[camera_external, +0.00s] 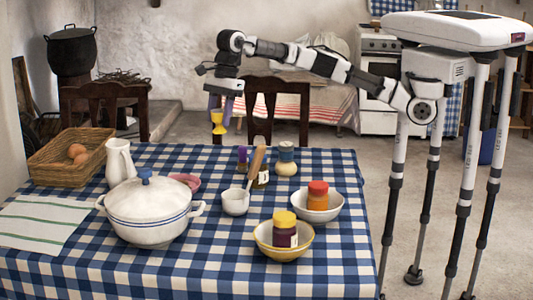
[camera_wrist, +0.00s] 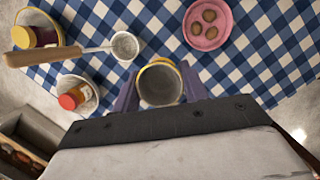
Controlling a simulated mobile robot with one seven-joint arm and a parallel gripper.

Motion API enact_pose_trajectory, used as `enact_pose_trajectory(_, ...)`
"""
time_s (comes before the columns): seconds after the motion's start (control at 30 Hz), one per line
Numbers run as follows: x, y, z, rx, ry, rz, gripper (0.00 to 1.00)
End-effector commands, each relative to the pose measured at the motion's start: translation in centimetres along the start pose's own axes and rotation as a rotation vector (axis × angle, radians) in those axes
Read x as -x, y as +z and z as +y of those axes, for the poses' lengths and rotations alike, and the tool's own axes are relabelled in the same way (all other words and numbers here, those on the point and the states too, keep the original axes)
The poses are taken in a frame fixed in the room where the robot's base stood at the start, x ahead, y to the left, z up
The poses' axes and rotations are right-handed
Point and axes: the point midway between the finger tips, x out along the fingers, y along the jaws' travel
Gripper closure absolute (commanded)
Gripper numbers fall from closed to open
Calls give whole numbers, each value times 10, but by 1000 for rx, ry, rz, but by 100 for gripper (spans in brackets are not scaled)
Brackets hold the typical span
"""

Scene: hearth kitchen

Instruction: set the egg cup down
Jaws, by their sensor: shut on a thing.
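The yellow egg cup (camera_external: 218,121) is held upright, high above the far edge of the table (camera_external: 300,280), which has a blue-and-white checked cloth. My gripper (camera_external: 220,108) is shut on it from above. In the wrist view the egg cup (camera_wrist: 160,84) sits between the two purplish fingers of my gripper (camera_wrist: 159,90), its open mouth facing the camera and its inside greyish and empty. Its foot is hidden in the wrist view. The egg cup is clear of the cloth and touches nothing but my fingers.
A white lidded pot (camera_external: 150,208), a white jug (camera_external: 120,163) and an egg basket (camera_external: 70,157) stand left. A long-handled pan (camera_external: 236,202), jars and two bowls (camera_external: 283,242) fill the middle and right. A pink plate (camera_wrist: 208,22) holds round biscuits. Bare cloth shows between pink plate and pan.

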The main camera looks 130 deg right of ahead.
Motion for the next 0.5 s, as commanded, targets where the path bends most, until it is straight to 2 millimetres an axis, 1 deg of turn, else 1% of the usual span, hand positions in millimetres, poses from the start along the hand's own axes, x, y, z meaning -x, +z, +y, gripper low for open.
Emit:
enact_pose_trajectory(0.13, 13, 5, 0, 0, -2, -3, 80)
enact_pose_trajectory(0.2, 25, 8, 1, 0, -2, -3, 80)
enact_pose_trajectory(0.4, 53, 16, 1, 0, -2, -4, 80)
enact_pose_trajectory(0.5, 46, 23, 22, 60, 19, 2, 80)
